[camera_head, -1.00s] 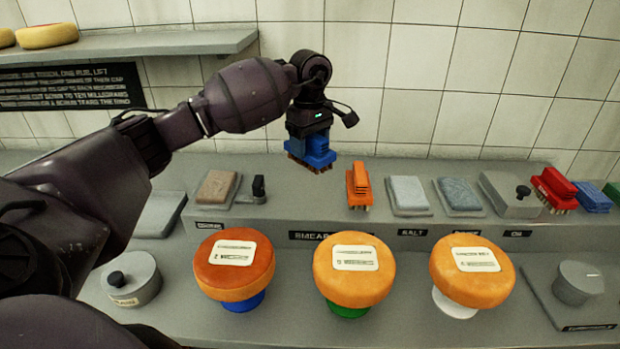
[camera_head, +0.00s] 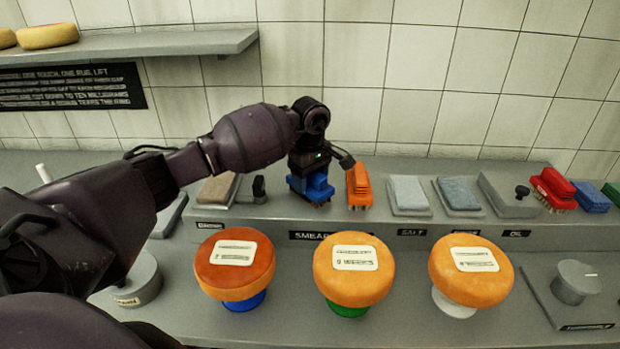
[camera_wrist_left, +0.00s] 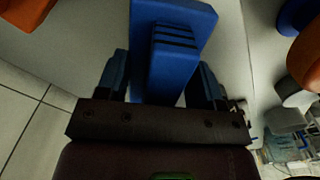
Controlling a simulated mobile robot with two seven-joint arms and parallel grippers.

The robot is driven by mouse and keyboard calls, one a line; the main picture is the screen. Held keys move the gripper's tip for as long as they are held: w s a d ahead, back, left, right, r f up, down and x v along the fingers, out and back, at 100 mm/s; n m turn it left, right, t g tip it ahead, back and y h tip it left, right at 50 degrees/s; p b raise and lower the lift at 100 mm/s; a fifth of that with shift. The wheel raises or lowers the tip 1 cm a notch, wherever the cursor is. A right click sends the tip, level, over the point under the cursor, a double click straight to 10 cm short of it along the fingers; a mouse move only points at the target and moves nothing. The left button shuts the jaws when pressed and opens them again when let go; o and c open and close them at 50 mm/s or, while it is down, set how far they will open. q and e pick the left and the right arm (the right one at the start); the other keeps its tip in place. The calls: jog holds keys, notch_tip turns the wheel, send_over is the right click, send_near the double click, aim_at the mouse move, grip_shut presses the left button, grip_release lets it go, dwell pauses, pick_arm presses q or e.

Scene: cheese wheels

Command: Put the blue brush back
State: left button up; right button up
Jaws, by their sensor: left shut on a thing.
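The blue brush (camera_head: 318,188) is at the raised ledge, just left of the orange brush (camera_head: 359,186), with its bristles down. My left gripper (camera_head: 311,174) is shut on it from above. In the left wrist view the blue brush (camera_wrist_left: 178,50) sits between the two fingers, with its ridged grip toward the camera. The bristles appear to be at or just above the ledge surface; I cannot tell if they touch. My right gripper is not in view.
Grey and blue-grey pads (camera_head: 408,194) and a red brush (camera_head: 553,188) lie along the ledge (camera_head: 270,213) to the right. A brown pad (camera_head: 217,188) lies left. Several cheese wheels (camera_head: 354,270) on coloured stands fill the lower counter in front.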

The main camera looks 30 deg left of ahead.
pick_arm(q)
jog(key=shift+f, duration=0.15)
jog(key=o, duration=0.8)
jog(key=shift+o, duration=0.5)
jog(key=shift+r, duration=0.25)
notch_tip(320, 180, up, 11)
jog(key=shift+r+b, duration=0.2)
jog(key=shift+b, duration=0.2)
jog(key=shift+r, duration=0.25)
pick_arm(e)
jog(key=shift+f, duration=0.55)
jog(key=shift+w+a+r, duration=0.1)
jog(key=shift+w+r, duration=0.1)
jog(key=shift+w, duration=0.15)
